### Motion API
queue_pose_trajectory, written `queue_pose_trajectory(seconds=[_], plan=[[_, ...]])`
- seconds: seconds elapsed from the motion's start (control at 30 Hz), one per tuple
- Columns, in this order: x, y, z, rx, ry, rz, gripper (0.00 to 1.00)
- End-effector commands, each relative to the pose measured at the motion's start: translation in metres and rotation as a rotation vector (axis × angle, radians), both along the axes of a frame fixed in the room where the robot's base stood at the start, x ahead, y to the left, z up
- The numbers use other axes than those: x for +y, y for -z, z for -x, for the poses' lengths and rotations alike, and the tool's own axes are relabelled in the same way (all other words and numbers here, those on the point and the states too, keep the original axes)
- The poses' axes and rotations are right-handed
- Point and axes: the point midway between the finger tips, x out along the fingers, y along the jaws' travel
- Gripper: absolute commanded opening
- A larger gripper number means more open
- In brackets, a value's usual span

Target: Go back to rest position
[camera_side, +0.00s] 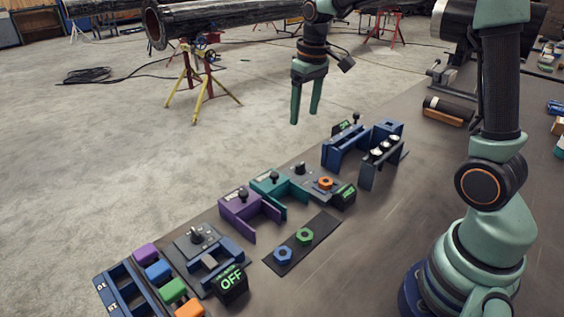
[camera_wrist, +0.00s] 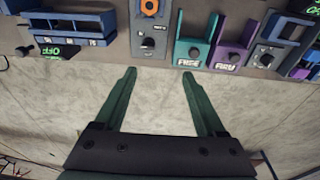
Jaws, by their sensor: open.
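My gripper (camera_side: 305,108) hangs at the upper middle of the side view, pointing down. Its two green fingers are apart with nothing between them. It is clear of the table and beyond its far edge as the side view shows it. In the wrist view my gripper (camera_wrist: 158,72) is also open and empty, with bare floor behind the fingers.
The table holds a purple fixture (camera_side: 240,205), a teal fixture (camera_side: 268,186), a blue rack (camera_side: 345,150), a dark plate (camera_side: 276,262) with blue and green nuts, and coloured blocks (camera_side: 158,270). A pipe (camera_side: 205,18) on a yellow stand is behind.

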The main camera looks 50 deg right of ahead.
Motion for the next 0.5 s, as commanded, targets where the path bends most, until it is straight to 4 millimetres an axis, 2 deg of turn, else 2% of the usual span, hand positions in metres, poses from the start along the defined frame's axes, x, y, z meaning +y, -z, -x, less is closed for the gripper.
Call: queue_pose_trajectory(seconds=[0.03,0.2,0.33,0.5], plan=[[0.008,-0.012,0.01,-0.03,-0.003,0.003,0.72],[0.03,-0.035,0.044,-0.117,-0.004,0.007,0.72],[0.044,-0.045,0.072,-0.184,-0.004,0.006,0.72],[0.061,-0.048,0.107,-0.269,-0.006,-0.002,0.72]])
